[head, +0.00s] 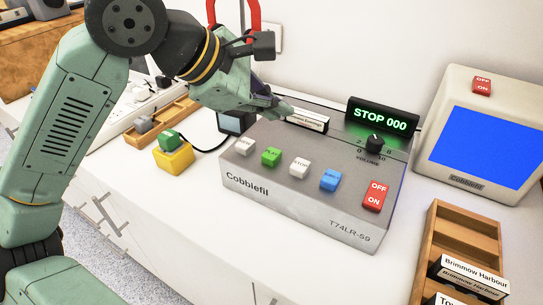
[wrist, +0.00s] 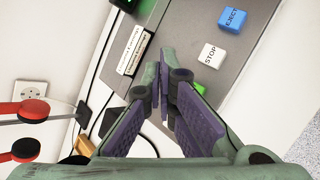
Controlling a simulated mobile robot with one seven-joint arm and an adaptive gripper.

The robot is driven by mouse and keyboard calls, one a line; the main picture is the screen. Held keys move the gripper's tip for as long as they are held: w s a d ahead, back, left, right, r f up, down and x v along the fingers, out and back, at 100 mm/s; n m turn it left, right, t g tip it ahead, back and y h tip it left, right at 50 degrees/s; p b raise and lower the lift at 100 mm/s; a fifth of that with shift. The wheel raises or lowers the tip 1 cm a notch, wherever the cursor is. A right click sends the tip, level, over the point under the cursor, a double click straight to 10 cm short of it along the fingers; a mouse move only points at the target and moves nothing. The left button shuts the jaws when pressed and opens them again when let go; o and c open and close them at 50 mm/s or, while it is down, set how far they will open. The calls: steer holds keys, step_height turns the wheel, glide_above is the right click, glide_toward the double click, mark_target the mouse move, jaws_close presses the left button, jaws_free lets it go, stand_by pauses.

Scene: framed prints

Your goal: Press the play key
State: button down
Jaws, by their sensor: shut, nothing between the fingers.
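The grey deck (head: 240,185), labelled Cobblefil, stands on the white counter. Its green play key (head: 271,157) sits between a pale key (head: 245,146) at the left and the white stop key (head: 300,167). The blue eject key (head: 331,180) and a red OFF/ON switch (head: 375,196) follow to the right. My gripper (head: 284,108) is shut and empty, above the deck's back left part, behind the play key and apart from it. In the wrist view, the fingertips (wrist: 170,74) hide part of the deck; the stop key (wrist: 211,55) shows beside them, and the play key is mostly hidden.
A display (head: 382,118) reads STOP 000 behind the volume knob (head: 375,143). A labelled cassette (head: 307,121) is at the deck's back, close to my gripper. A blue-screened monitor (head: 480,145) and wooden rack (head: 430,245) stand right. A yellow block with green button (head: 173,158) stands left.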

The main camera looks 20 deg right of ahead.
steer(key=b, duration=0.3)
glide_above(273, 156)
step_height(273, 156, down, 5)
steer(key=shift+r, duration=0.15)
steer(key=shift+f+b, duration=0.4)
steer(key=shift+f, duration=0.2)
stand_by(0.6)
steer(key=shift+f+b, duration=0.4)
steer(key=shift+b, duration=0.15)
steer(key=shift+f+b, duration=0.85)
stand_by(0.6)
steer(key=shift+r, duration=0.1)
steer(key=shift+r+p, duration=0.85)
steer(key=shift+r, duration=0.35)
steer(key=shift+r+p, duration=1.55)
steer(key=shift+r, duration=0.95)
